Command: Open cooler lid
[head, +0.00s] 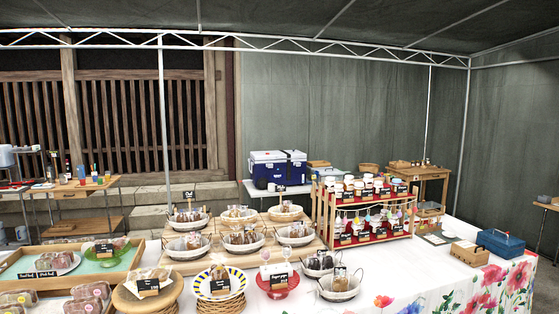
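A blue cooler with a white lid (278,168) stands on a white table (250,187) behind the bake sale display, near the middle of the head view. Neither of my grippers shows in the head view.
A long display table (420,286) with a floral cloth fills the foreground, between me and the cooler. It holds several wire baskets, a red tiered rack (362,215) and a blue box (500,243). A wooden table (75,187) stands at the left, and another (420,172) at the back right.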

